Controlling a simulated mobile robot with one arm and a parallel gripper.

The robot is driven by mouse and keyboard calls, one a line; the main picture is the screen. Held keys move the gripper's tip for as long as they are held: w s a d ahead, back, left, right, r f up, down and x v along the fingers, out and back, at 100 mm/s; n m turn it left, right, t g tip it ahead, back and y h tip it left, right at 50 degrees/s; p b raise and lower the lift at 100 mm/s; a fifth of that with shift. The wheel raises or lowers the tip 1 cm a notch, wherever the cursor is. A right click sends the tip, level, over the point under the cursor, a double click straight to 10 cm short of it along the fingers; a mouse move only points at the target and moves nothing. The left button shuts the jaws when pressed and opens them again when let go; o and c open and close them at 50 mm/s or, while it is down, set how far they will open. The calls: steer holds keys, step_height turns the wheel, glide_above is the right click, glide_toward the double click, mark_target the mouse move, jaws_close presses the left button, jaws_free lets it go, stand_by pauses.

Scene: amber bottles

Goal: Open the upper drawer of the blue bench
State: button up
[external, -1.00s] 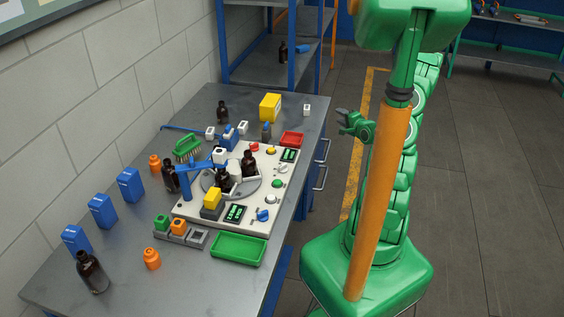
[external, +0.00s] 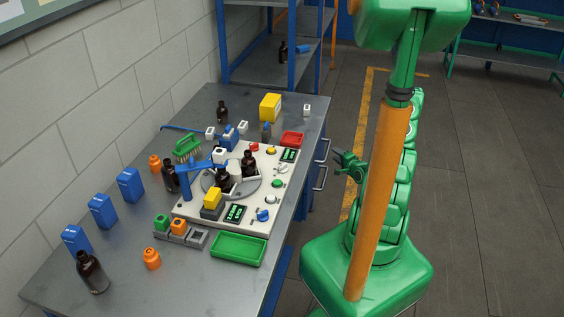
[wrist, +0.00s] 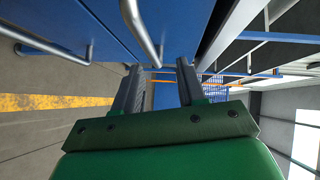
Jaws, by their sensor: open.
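The blue bench (external: 308,199) shows its drawer side to the right of the worktop. The upper drawer's metal bar handle (external: 323,151) is just below the worktop edge, and a second handle (external: 320,178) is under it. Both drawers look shut. My gripper (external: 341,159) is open and empty, apart from the bench, just right of the handles. In the wrist view, the open fingers (wrist: 160,68) point forward. The upper handle (wrist: 141,32) lies just ahead of them, and the lower handle (wrist: 52,44) is at the left.
The grey worktop (external: 130,252) carries bottles, blue boxes, a green tray (external: 238,249) and a white panel. A blue shelf rack (external: 262,72) stands behind the bench.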

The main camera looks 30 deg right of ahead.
mark_target(328, 150)
steer(key=shift+w+f, duration=0.45)
steer(key=shift+w, duration=0.85)
steer(key=shift+w+f, duration=0.4)
steer(key=shift+w, duration=0.85)
steer(key=shift+w+f, duration=0.45)
steer(key=shift+w, duration=0.85)
jaws_close()
